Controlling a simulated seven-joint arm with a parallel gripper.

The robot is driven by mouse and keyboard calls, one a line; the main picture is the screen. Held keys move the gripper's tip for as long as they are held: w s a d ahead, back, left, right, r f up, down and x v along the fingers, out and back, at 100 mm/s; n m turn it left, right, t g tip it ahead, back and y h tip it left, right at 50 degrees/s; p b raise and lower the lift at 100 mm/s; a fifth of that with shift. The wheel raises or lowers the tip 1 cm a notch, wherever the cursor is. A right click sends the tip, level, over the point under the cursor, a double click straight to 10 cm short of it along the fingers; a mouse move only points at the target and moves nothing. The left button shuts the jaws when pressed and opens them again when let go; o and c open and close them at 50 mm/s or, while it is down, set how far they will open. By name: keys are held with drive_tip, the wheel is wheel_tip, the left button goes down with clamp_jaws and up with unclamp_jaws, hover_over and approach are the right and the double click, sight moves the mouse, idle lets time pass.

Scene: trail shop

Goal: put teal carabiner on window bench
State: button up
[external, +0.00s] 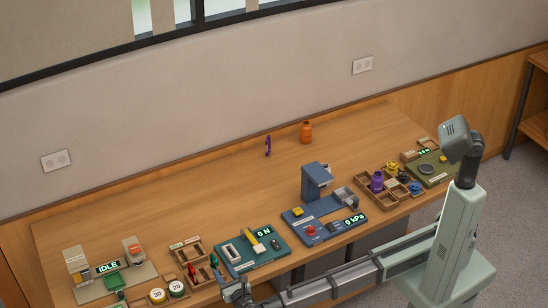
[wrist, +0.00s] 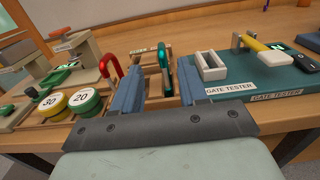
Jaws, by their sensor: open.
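A teal carabiner (wrist: 183,70) stands upright in the wooden compartment rack (wrist: 152,62), partly covered by my right finger in the wrist view. In the external view the teal carabiner (external: 214,262) is at the front left of the bench. My gripper (wrist: 158,85) is open, its fingers over the front of the rack; nothing is visibly held. In the external view my gripper (external: 238,291) is low at the front edge. The wooden bench (external: 215,205) runs along the wall under the window. I cannot tell whether the right finger touches the carabiner.
A red carabiner (wrist: 111,68) stands just left of my left finger. The teal gate tester (external: 255,250) is close on the right. Weights marked 20 and 30 (wrist: 53,103) lie left. A purple carabiner (external: 268,146) and orange bottle (external: 306,132) stand at the back; the middle back is clear.

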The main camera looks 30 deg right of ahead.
sight(216, 262)
drive_tip(key=w, duration=0.5)
drive_tip(key=shift+w, duration=0.2)
drive_tip(key=shift+w+r, duration=0.15)
drive_tip(key=shift+w, duration=1.2)
drive_tip(key=shift+w+r, duration=0.1)
drive_tip(key=shift+w, duration=1.2)
clamp_jaws()
